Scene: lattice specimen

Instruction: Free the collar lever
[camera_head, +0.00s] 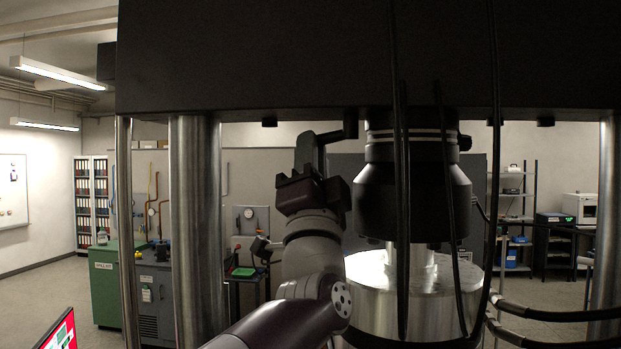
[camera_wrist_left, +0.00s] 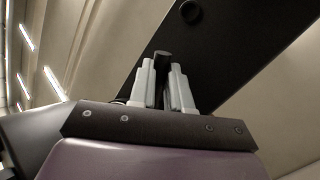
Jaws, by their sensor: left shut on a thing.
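The collar (camera_head: 408,138) is a dark ring with pale bands under the black crosshead of a test machine. A dark lever (camera_head: 333,136) sticks out to its left, close under the crosshead. My left gripper (camera_head: 310,152) is raised at the lever's outer end. In the left wrist view, its two pale fingers (camera_wrist_left: 166,86) are shut on the dark end of the lever (camera_wrist_left: 162,62), which stands between them. The arm and the gripper hide part of the lever. My right gripper is in neither view.
The black crosshead (camera_head: 300,60) spans overhead, just above the gripper. A steel column (camera_head: 195,230) stands to the left. Dark cables (camera_head: 400,220) hang in front of the black grip head (camera_head: 430,200). A round metal base (camera_head: 370,290) sits below.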

